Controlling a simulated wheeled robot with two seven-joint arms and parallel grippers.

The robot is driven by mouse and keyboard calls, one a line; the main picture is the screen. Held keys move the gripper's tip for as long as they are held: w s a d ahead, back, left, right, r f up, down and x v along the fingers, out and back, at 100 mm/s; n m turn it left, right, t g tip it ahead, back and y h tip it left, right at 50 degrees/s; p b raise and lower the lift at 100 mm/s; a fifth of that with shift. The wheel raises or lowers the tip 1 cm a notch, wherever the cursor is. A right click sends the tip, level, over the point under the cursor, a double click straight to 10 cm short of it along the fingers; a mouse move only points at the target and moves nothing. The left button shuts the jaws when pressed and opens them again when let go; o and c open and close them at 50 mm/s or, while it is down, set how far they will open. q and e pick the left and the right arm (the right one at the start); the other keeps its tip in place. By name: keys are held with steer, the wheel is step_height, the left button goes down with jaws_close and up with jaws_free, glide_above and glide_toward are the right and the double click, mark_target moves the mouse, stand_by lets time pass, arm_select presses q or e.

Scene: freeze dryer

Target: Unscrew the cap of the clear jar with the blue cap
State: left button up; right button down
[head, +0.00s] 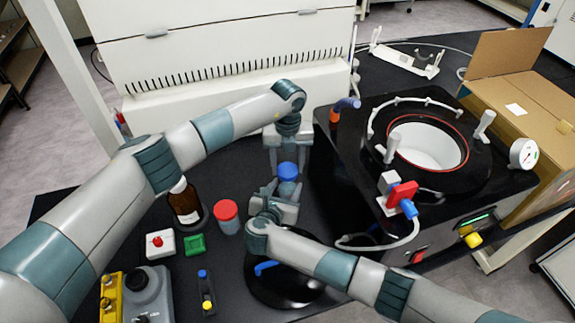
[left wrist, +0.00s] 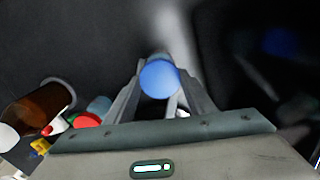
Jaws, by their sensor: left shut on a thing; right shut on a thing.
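The clear jar with the blue cap (head: 287,172) stands upright near the middle of the black table in the head view. My left gripper (head: 288,158) reaches down over it from behind and is shut on the blue cap, which also shows between the fingers in the left wrist view (left wrist: 159,79). My right gripper (head: 285,191) comes from the front and is shut on the jar's body, below the cap. The jar's body is mostly hidden by the grippers. Whether the cap has turned cannot be told.
A red-capped jar (head: 227,216) and a brown bottle (head: 184,203) stand to the left. A red-button box (head: 160,243), a green block (head: 194,245) and a black round dish (head: 262,290) lie nearer. The freeze dryer (head: 478,170) with its open chamber stands right.

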arm_select(q)
steer(key=shift+r, duration=0.1)
steer(key=shift+r, duration=1.9)
arm_select(e)
steer(key=c, duration=0.7)
jaws_free()
steer(key=shift+s, duration=0.15)
arm_select(q)
steer(key=shift+f, duration=0.25)
arm_select(e)
steer(key=shift+s+a+r, duration=0.2)
steer(key=shift+s+a, duration=0.05)
steer(key=shift+s, duration=0.25)
arm_select(q)
step_height(320, 180, down, 3)
steer(key=b, duration=0.3)
steer(key=shift+r, duration=0.2)
arm_select(e)
steer(key=shift+v, duration=5.25)
